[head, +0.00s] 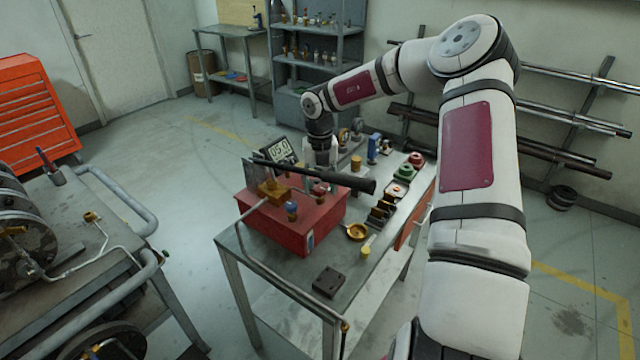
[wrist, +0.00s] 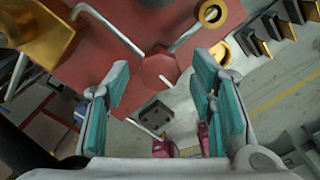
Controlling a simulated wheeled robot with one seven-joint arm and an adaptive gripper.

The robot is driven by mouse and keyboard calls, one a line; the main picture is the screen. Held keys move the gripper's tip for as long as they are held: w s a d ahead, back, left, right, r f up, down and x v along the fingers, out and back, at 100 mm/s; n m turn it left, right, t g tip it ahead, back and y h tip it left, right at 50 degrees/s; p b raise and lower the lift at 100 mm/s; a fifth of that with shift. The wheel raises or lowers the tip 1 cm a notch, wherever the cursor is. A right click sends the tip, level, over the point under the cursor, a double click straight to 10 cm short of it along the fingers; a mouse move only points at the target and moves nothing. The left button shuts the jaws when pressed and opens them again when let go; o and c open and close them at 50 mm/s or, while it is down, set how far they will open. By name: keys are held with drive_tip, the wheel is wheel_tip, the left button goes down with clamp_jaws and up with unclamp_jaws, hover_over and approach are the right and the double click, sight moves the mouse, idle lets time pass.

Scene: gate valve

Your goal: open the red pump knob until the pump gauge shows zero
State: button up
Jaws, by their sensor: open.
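The red pump (head: 290,228) stands on the bench, with a long black lever lying across above it. The red knob (head: 320,192) is on the right side of the pump top, below the lever. In the wrist view the red, faceted knob (wrist: 158,70) appears between the fingertips of my gripper (wrist: 161,78), with gaps on both sides. My gripper is open and holds nothing. In the head view my gripper (head: 320,152) points down behind the lever, which hides its fingertips.
A brass cup (head: 357,232), a dark block (head: 328,282) and several valve parts lie on the bench (head: 300,292). A cart with pipes (head: 95,260) stands at left. The floor between is clear.

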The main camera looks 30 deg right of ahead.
drive_tip(key=shift+c, duration=0.6)
drive_tip(key=c, duration=1)
drive_tip(key=shift+n+p, duration=0.3)
drive_tip(key=n+p, duration=0.2)
drive_tip(key=n, duration=0.1)
drive_tip(key=shift+s, duration=0.1)
drive_tip(key=n+p, duration=0.1)
drive_tip(key=n, duration=1.5)
